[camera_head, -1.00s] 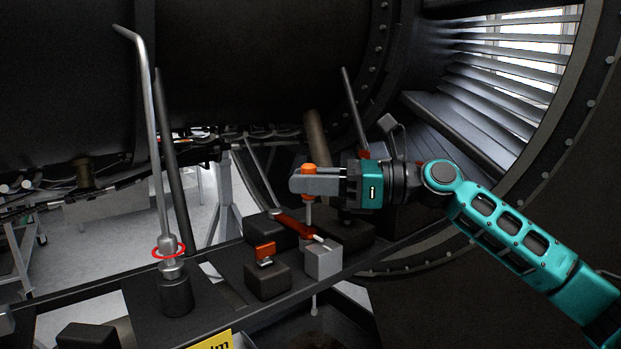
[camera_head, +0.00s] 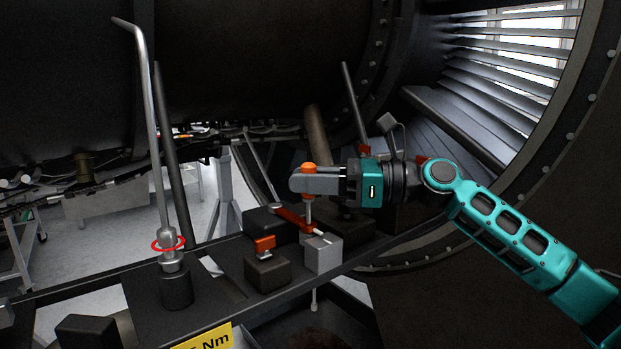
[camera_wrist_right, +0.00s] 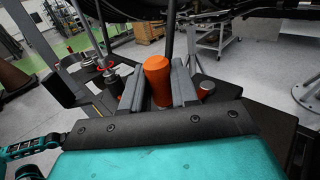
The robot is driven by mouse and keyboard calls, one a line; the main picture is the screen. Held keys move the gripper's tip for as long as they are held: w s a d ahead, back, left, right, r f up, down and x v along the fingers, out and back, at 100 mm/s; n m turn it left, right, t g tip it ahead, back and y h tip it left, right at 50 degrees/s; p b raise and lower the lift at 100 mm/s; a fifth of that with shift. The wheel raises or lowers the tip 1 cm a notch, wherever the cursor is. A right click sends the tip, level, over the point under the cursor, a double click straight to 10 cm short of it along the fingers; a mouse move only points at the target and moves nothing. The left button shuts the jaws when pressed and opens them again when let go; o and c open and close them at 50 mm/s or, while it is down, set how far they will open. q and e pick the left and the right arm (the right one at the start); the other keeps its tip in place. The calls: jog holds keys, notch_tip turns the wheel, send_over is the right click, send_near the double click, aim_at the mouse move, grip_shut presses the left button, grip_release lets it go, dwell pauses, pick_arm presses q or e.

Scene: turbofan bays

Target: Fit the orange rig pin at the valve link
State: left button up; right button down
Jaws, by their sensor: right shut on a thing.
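The orange-headed rig pin (camera_head: 308,169) is upright in my right gripper (camera_head: 307,181), which is shut on it just below the head. I cannot tell whether the tip is touching the link or in a hole. In the right wrist view the orange head (camera_wrist_right: 158,80) stands between the two grey fingers.
On the dark bench a black block (camera_head: 267,273) carries an orange clip (camera_head: 264,247). A tall bent rod with a red ring (camera_head: 168,245) stands at left. The dark engine casing (camera_head: 250,60) is behind; a yellow Nm label (camera_head: 207,340) is at the front.

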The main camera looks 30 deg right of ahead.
aim_at(312, 201)
jog(key=shift+f, duration=0.6)
jog(key=shift+f+b, duration=0.75)
jog(key=shift+f, duration=0.25)
dwell(0.5)
jog(key=shift+f, duration=0.6)
dwell(0.4)
jog(key=c, duration=0.8)
grip_release()
jog(key=shift+d+b, duration=0.1)
jog(key=shift+b, duration=0.2)
jog(key=shift+s+d+f, duration=0.1)
jog(key=shift+s+d, duration=0.35)
jog(key=shift+d, duration=0.05)
jog(key=b+v, duration=0.1)
jog(key=v, duration=1)
jog(key=shift+s+d+r, duration=0.15)
jog(key=shift+r, duration=0.05)
